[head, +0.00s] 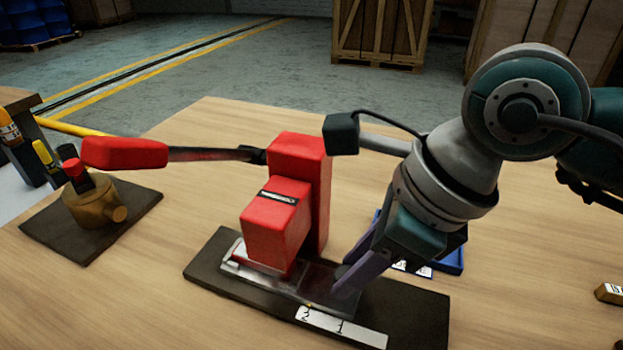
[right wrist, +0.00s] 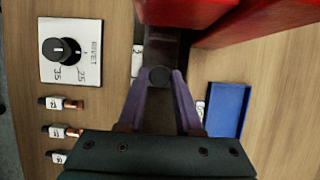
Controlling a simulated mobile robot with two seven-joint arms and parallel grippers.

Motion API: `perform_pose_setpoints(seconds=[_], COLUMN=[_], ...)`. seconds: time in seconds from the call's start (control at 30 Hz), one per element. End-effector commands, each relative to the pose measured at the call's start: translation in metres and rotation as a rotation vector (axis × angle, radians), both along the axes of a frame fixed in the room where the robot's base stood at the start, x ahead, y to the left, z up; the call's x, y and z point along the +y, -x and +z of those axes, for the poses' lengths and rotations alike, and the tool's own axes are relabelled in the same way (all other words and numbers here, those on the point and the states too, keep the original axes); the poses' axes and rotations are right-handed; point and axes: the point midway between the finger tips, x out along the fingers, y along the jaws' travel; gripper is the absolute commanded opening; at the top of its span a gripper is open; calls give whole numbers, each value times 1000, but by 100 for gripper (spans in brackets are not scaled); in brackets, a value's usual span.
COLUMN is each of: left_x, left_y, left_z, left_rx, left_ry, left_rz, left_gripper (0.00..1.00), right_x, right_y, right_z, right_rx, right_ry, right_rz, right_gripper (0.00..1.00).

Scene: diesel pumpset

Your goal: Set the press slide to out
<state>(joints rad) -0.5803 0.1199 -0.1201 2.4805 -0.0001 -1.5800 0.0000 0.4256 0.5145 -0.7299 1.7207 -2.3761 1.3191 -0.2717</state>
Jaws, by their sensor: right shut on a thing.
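The red press (head: 305,175) stands on a dark base plate (head: 410,315), its red-gripped lever (head: 125,153) reaching left. The press slide (head: 245,263) is a shiny flat piece along the base, partly under the red head block. A white label with numbers (head: 340,327) lies along the base's front. My right gripper (head: 343,283) is low over the right part of the slide track. In the right wrist view its purple fingers are shut on a dark round knob (right wrist: 160,76), apparently the slide's knob. The knob is hidden in the head view. My left gripper is not in view.
A brass-coloured fitting (head: 92,208) on a dark mat is at left. A blue tray (right wrist: 229,110) lies beside the base. A white card with a black dial (right wrist: 62,50) and several small labelled pieces (right wrist: 65,103) lie on the opposite side.

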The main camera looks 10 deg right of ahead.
Motion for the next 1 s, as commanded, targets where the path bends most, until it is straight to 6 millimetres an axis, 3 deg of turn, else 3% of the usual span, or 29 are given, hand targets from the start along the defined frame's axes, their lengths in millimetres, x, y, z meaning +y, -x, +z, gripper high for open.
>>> perform_pose_setpoints(seconds=[0.03,0.23,1.0], left_x=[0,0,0], left_y=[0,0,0], left_z=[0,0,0], left_rx=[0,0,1], left_ry=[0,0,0], left_rz=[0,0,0], left_gripper=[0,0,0], right_x=[0,0,0], right_y=[0,0,0], right_z=[0,0,0], right_rx=[-1,-1,-1], right_ry=[1,1,1], right_rz=[0,0,0], right_gripper=[22,0,0])
